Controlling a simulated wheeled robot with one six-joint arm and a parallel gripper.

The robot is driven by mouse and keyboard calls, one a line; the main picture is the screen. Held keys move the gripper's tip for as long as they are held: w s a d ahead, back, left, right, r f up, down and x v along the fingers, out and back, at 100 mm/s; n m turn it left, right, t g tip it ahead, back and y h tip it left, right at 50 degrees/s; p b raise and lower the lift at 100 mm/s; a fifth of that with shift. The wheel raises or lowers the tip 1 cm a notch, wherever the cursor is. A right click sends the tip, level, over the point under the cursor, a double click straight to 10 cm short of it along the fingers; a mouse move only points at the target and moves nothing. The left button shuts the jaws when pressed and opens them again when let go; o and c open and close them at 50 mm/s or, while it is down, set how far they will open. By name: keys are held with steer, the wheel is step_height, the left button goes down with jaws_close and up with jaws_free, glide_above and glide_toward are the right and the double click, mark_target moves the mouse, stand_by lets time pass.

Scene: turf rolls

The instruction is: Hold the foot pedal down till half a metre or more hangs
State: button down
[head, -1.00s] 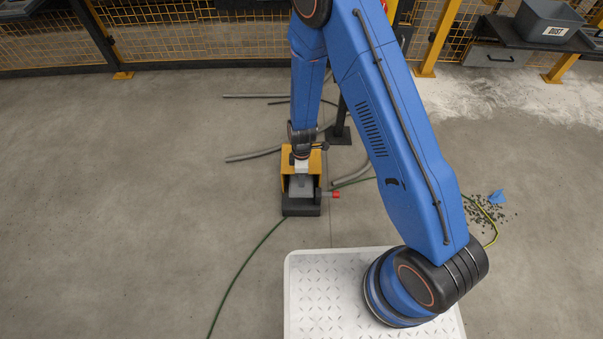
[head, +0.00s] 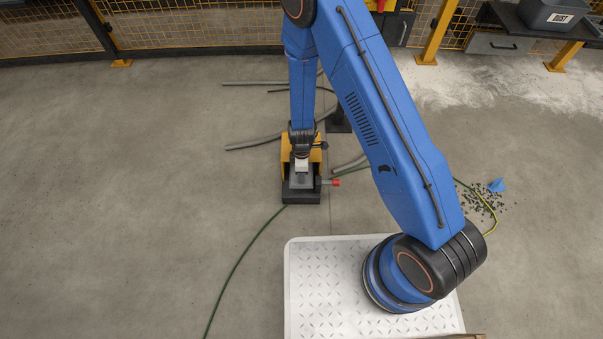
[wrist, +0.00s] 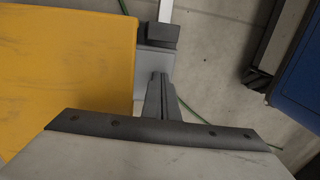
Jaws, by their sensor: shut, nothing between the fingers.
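The foot pedal unit has a yellow housing (head: 287,155) and a dark base (head: 302,198) on the floor, with a grey pedal plate (head: 301,181) at its open front. The yellow housing (wrist: 70,70) fills the left of the wrist view, with the grey plate (wrist: 152,61) beside it. My gripper (head: 302,172) points down at the plate from inside the housing's mouth. In the wrist view my gripper (wrist: 161,80) is shut and empty, its tips over the plate. I cannot tell whether they touch it or how far the plate is down. No hanging turf is in view.
A red-tipped stub (head: 335,182) sticks out right of the pedal. A green hose (head: 243,258) and grey pipes (head: 254,142) lie on the floor. Grey debris and a blue piece (head: 497,185) lie right. A dust bin (head: 553,17) stands at back right.

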steer(key=shift+s+d+f+t, duration=0.1)
steer(key=shift+s+f+t, duration=0.1)
steer(key=shift+f+t, duration=0.3)
steer(key=shift+s+d+f+t, duration=0.1)
steer(key=shift+s+f+t, duration=0.05)
steer(key=shift+f+t, duration=0.35)
steer(key=shift+a+f+t, duration=0.15)
steer(key=shift+f+t, duration=0.15)
steer(key=shift+t, duration=0.1)
steer(key=shift+a, duration=0.3)
stand_by(2.6)
steer(key=shift+s+r, duration=0.1)
steer(key=shift+r, duration=0.5)
step_height(320, 180, up, 13)
steer(key=shift+s+d, duration=0.3)
steer(key=shift+s, duration=0.15)
stand_by(0.3)
steer(key=shift+r, duration=0.15)
stand_by(0.6)
